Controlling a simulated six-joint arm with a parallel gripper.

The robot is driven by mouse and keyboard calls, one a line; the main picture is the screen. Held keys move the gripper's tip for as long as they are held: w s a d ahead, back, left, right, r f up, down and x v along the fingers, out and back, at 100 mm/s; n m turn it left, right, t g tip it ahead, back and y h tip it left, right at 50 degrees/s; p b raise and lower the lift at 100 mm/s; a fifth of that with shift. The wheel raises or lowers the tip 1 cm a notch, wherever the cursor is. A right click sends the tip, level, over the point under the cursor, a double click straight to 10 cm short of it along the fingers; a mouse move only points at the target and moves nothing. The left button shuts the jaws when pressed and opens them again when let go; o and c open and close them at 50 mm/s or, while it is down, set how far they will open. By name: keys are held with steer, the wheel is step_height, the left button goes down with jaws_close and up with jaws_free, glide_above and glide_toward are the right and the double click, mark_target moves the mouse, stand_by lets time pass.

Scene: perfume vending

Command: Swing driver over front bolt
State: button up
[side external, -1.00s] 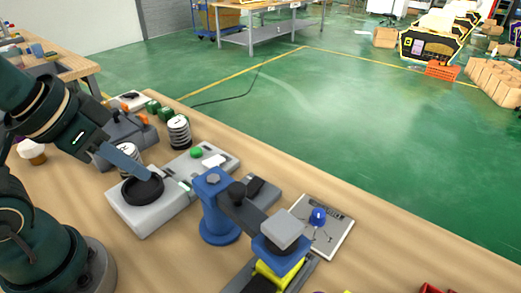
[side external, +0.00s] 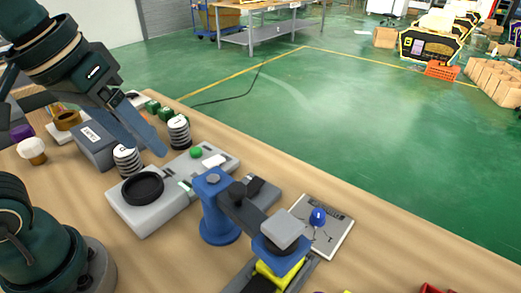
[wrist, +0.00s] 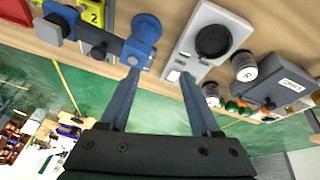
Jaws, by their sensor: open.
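The swing driver has a blue post (side external: 214,222), a dark arm (side external: 240,206) and a blue head with a grey square cap (side external: 282,232). Its head hangs over a yellow part (side external: 275,275) on a dark rail. I cannot make out the front bolt. In the wrist view the blue post (wrist: 143,38) lies just ahead of my left finger, and the driver head (wrist: 57,27) is farther left. My gripper (side external: 147,149) is open and empty, raised behind the grey unit, to the left of the driver. The wrist view shows its fingers (wrist: 160,73) spread apart.
A grey unit with a black round dish (side external: 143,188) and a green button (side external: 196,152) stands left of the post. Striped black-and-white cylinders (side external: 127,160) and a grey labelled box (side external: 92,143) are farther left. A card with a blue-topped item (side external: 318,217) lies right.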

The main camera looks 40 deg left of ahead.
steer(key=w+d+r+g, duration=0.3)
steer(key=w+d, duration=0.2)
steer(key=g, duration=0.1)
glide_above(238, 187)
step_height(238, 187, down, 4)
steer(key=shift+a, duration=0.15)
steer(key=shift+s+f+m, duration=0.1)
steer(key=shift+f+m, duration=0.1)
steer(key=shift+m, duration=0.1)
steer(key=shift+f, duration=2.4)
steer(key=shift+c, duration=0.3)
jaws_close()
steer(key=shift+r, duration=0.1)
